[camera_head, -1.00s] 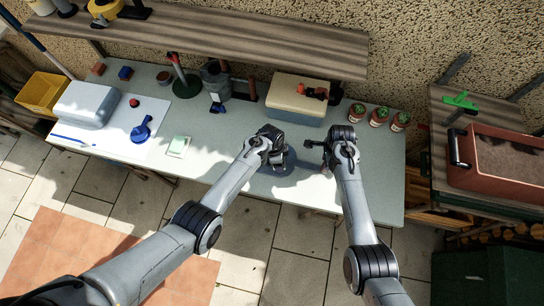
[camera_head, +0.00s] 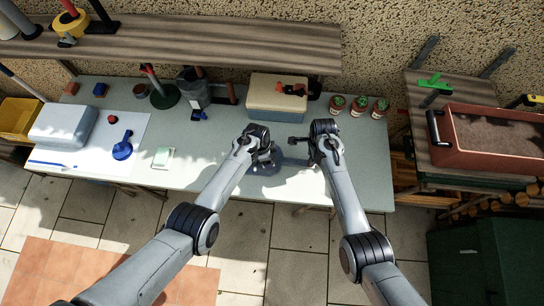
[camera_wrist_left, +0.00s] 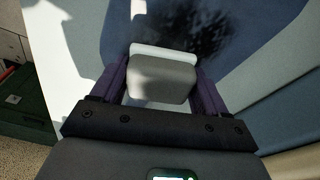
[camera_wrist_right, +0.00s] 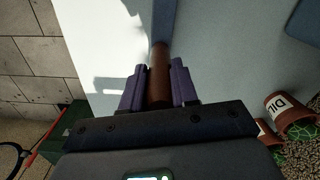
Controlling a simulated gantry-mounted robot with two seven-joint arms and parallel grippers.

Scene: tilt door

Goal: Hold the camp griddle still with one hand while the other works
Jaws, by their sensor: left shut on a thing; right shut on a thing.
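My left gripper (camera_head: 264,156) is shut on a grey block with a white edge (camera_wrist_left: 163,80). In the left wrist view, the block is over the blue-grey griddle surface (camera_wrist_left: 245,75), with a black smudge beyond it. I cannot tell whether block and surface touch. My right gripper (camera_wrist_right: 158,72) is shut on a brown handle (camera_wrist_right: 160,58). The handle joins a blue-grey strip (camera_wrist_right: 163,22) leading to the griddle.
A cream-and-blue box (camera_head: 278,97) stands behind the grippers, with potted plants (camera_head: 359,105) to its right. A shelf (camera_head: 190,45) overhangs the back. The bench (camera_head: 215,150) left of the griddle is clear.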

